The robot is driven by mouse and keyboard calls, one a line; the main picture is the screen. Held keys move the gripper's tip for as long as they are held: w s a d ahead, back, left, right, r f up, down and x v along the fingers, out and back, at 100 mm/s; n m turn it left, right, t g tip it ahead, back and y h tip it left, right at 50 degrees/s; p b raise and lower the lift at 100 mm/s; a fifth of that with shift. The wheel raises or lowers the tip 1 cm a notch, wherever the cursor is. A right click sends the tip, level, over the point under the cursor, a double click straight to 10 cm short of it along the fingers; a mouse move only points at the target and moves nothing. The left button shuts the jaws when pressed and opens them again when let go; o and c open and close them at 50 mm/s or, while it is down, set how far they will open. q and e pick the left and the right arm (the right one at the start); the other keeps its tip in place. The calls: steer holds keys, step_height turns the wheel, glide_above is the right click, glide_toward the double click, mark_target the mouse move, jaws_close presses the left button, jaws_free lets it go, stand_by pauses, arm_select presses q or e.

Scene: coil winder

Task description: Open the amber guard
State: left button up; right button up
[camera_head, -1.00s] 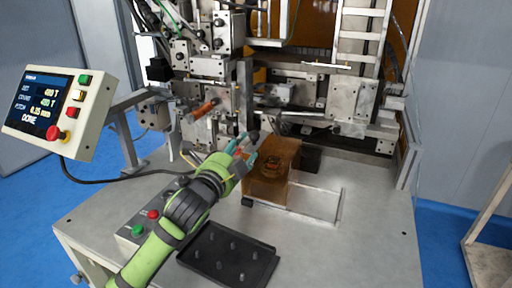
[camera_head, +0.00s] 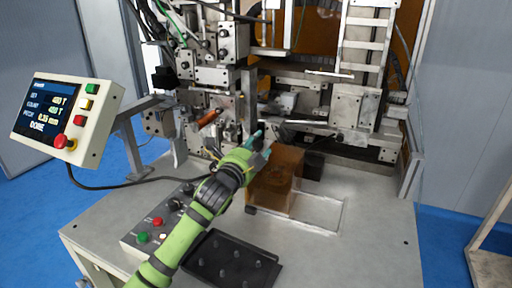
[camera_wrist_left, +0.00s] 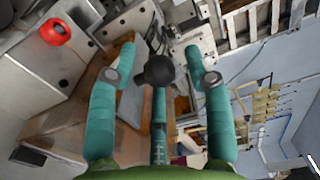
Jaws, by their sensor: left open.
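The amber guard (camera_head: 276,182) is a see-through brown-orange cover on the machine table, right of and below my left gripper in the head view. Its panel (camera_wrist_left: 85,125) fills the lower left of the left wrist view. My left gripper (camera_head: 258,143) has teal fingers and is open at the guard's upper left. The fingers partly hide the knob and guard edge in the head view. My right gripper is out of view.
The winder's metal blocks and rails (camera_head: 300,95) stand close behind the gripper. An orange-handled part (camera_head: 209,117) is just left of it. A button box (camera_head: 160,222) and black peg tray (camera_head: 232,262) lie in front. The table's right side is clear.

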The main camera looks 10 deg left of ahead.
arm_select(q)
jaws_close()
jaws_free()
steer(key=s+a, duration=0.2)
steer(key=s, duration=0.9)
steer(key=shift+s+a, duration=0.2)
steer(key=shift+s, duration=0.2)
